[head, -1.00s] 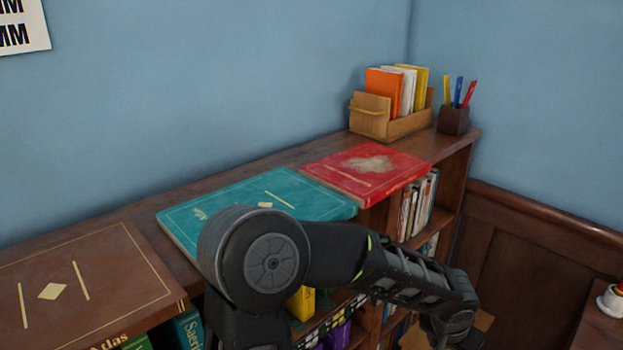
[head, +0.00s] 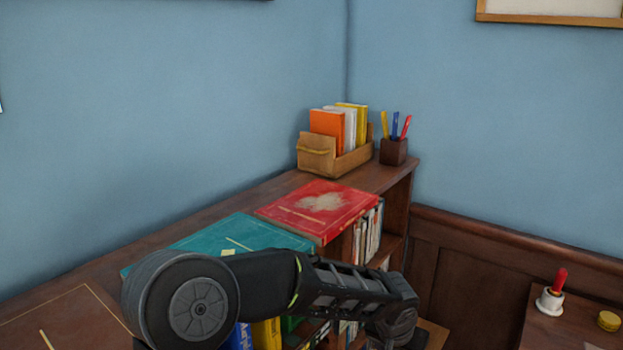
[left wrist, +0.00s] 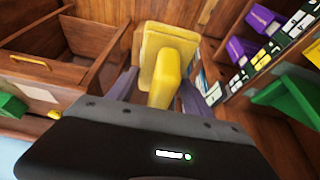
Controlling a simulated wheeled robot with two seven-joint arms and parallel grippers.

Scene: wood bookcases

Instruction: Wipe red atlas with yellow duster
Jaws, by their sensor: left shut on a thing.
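The red atlas (head: 318,208) lies flat on top of the bookcase in the head view, with a pale dusty patch on its cover. The yellow duster (left wrist: 166,62) shows in the left wrist view, with a thick handle and a flat block-like head. My left gripper (left wrist: 160,88) is shut on the duster's handle. In the head view my left arm passes in front of the bookcase, below and to the front of the atlas; the duster is hidden there. My right gripper is not in view.
A teal book (head: 215,243) lies left of the atlas, and a brown one (head: 65,318) lies farther left. A file box (head: 318,160) and pen cup (head: 394,151) stand behind the atlas. A side table (head: 560,328) is at right. The left wrist view shows an open wooden drawer (left wrist: 97,38).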

